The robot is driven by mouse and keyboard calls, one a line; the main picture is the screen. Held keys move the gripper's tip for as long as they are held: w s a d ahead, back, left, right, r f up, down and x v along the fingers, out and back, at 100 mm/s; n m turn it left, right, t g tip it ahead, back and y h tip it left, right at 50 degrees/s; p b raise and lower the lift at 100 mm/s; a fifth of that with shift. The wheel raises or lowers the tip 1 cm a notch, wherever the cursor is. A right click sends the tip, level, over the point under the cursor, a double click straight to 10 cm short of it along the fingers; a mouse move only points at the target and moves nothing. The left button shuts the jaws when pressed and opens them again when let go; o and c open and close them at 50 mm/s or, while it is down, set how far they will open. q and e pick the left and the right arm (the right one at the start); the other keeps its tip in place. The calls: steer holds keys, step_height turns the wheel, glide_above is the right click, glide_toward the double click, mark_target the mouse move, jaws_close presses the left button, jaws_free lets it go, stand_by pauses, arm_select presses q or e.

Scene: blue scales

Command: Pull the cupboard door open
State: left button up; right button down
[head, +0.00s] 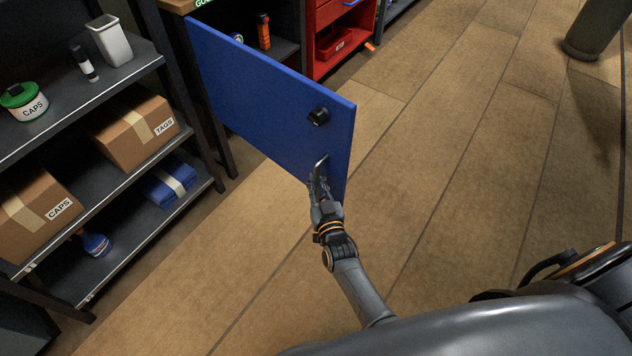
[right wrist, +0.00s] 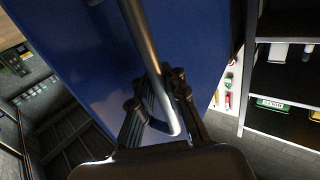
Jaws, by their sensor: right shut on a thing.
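The blue cupboard door (head: 265,95) stands swung out from the dark cupboard and also fills the middle of the right wrist view (right wrist: 85,50). A black round knob (head: 318,116) sits on its face near the free edge. Below the knob is a metal bar handle (head: 321,163), which runs long and grey in the right wrist view (right wrist: 141,36). My right gripper (head: 318,183) is shut on the handle near its lower end; its dark fingers (right wrist: 160,98) sit around the bar in the right wrist view. My left gripper is not in view.
Left of the door is a shelf rack (head: 135,75) with cardboard boxes, a tub and a folded blue cloth (head: 168,181). A red cabinet (head: 341,38) stands behind the door. A pillar (head: 598,28) stands at the far right. The brown floor is clear around the door's free edge.

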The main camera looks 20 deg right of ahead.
steer(key=shift+s+f, duration=0.25)
steer(key=shift+s, duration=0.15)
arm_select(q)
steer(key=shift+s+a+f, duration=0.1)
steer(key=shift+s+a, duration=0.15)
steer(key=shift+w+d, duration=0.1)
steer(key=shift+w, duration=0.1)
arm_select(e)
steer(key=c, duration=1.6)
jaws_free()
steer(key=shift+d, duration=0.1)
steer(key=shift+o, duration=1.3)
steer(key=shift+s+r, duration=0.1)
steer(key=shift+s, duration=0.1)
steer(key=shift+r, duration=0.1)
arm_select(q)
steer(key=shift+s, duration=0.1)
arm_select(e)
steer(key=shift+w, duration=0.15)
